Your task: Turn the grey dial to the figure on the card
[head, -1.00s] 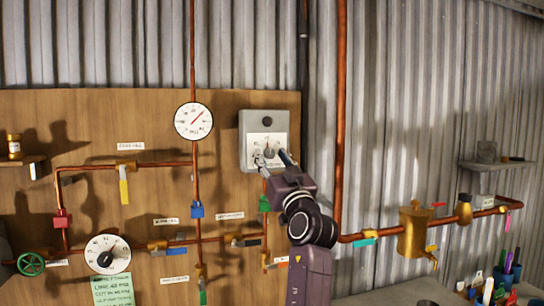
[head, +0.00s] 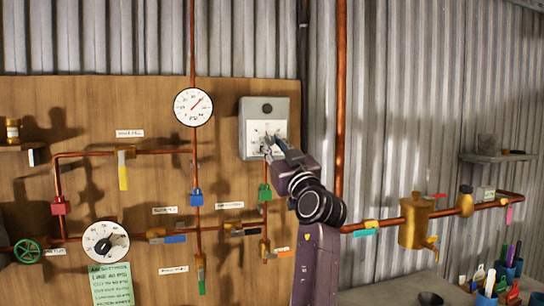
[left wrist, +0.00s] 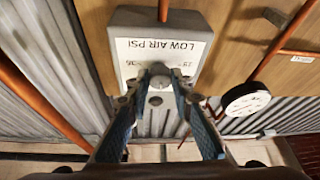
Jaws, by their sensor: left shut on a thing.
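The grey dial (left wrist: 158,83) sits on the white face of a grey box (head: 265,106) on the wooden board; the face is lettered LOW AIR PSI in the left wrist view. My left gripper (head: 274,148) is at the box, and its two fingertips (left wrist: 160,88) are shut on the dial from both sides. The fingers hide most of the dial in the head view, and figures around it are partly covered, so I cannot tell its setting. The light green card (head: 110,284) is at lower left; its handwriting is too small to read surely. My right gripper is out of view.
A round gauge (head: 193,107) and a round dial face (head: 106,243) are left of the box. Copper pipes with coloured valve levers run across the board. A vertical copper pipe (head: 341,80) stands right of my left arm.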

